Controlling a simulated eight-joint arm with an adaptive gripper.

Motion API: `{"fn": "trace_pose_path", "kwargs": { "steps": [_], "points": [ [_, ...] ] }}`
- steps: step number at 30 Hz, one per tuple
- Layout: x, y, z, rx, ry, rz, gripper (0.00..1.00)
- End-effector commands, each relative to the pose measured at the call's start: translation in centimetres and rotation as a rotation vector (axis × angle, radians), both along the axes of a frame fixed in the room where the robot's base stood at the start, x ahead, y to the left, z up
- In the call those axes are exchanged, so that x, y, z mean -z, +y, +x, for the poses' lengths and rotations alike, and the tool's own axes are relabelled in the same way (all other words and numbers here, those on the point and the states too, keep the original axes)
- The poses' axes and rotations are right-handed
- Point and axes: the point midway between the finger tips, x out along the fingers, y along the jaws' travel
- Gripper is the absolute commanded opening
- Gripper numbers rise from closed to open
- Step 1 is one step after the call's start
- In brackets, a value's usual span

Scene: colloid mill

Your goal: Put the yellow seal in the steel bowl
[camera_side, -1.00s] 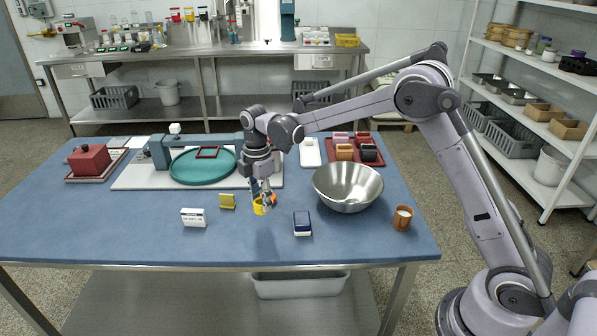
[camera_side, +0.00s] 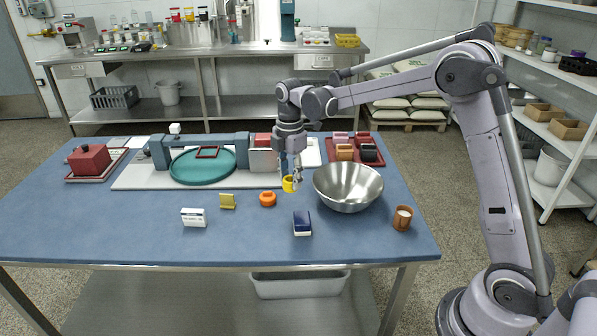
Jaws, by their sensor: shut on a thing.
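The yellow seal (camera_side: 288,184) is a small yellow ring. My gripper (camera_side: 291,182) is shut on it and holds it just left of the steel bowl, apparently above the table. The steel bowl (camera_side: 348,188) is a wide, shiny open bowl on the right half of the blue table. No contents show in the visible part of its inside. The fingertips partly cover the seal.
An orange ring (camera_side: 268,199), a yellow stand (camera_side: 228,202), a white label block (camera_side: 194,217) and a blue-and-white block (camera_side: 302,223) lie in front. A brown cup (camera_side: 402,218) stands right of the bowl. A teal round plate (camera_side: 202,165) and red tray (camera_side: 369,157) are behind.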

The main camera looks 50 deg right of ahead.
Motion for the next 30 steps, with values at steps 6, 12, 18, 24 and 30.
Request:
{"fn": "trace_pose_path", "kwargs": {
  "steps": [6, 12, 18, 24, 30],
  "points": [
    [-1.4, -4.7, -1.0, 0.163, 0.000, -0.001, 0.16],
    [-3.4, -11.4, -3.3, 0.417, 0.000, 0.000, 0.16],
    [-4.9, -15.9, -5.5, 0.606, 0.000, 0.000, 0.16],
    [-5.3, -17.5, -6.5, 0.677, 0.000, 0.000, 0.16],
    [-4.1, -17.6, -6.4, 0.679, 0.000, 0.000, 0.16]
  ]
}}
